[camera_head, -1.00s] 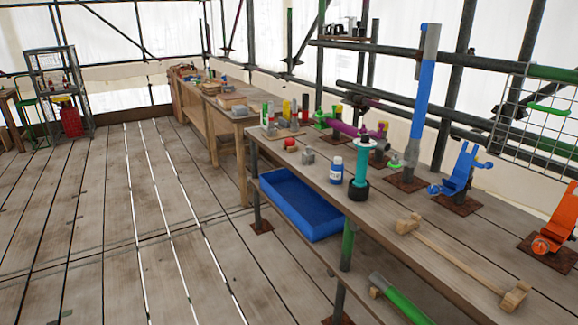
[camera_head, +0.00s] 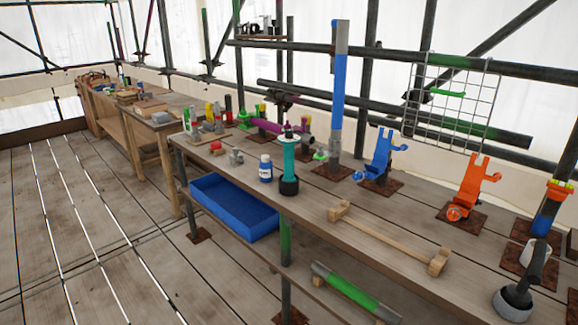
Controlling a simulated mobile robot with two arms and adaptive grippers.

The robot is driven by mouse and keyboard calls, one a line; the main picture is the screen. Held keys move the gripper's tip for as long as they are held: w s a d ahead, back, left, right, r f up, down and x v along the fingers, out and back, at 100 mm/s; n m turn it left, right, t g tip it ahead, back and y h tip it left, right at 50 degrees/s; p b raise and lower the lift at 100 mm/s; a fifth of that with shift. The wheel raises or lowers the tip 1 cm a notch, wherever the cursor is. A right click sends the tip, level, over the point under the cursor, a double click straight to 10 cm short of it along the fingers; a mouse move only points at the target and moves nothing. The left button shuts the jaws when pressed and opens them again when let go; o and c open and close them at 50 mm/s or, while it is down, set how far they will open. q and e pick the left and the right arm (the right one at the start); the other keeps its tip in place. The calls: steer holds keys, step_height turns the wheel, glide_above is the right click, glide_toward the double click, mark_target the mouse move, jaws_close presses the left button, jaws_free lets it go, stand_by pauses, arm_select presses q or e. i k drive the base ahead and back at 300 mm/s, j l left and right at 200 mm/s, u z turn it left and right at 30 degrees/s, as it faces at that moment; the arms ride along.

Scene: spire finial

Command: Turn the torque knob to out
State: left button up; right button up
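No part that I can surely tell as the torque knob shows at this size. A teal upright tool (camera_head: 289,160) with a black base stands on the near edge of the long workbench (camera_head: 330,225). An orange bracket (camera_head: 474,187) with a round orange end stands on a rusty plate at the right. A blue bracket (camera_head: 382,157) of similar shape stands to its left. Neither of my grippers is in view.
A white bottle with a blue label (camera_head: 265,170) stands beside the teal tool. A wooden rest (camera_head: 390,237) lies along the bench front. A blue tray (camera_head: 235,208) and a green tube (camera_head: 350,289) are on the lower shelf. The plank floor at left (camera_head: 85,220) is clear.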

mark_target(288, 132)
steer(key=i+j+z, duration=0.15)
steer(key=i+j, duration=0.6)
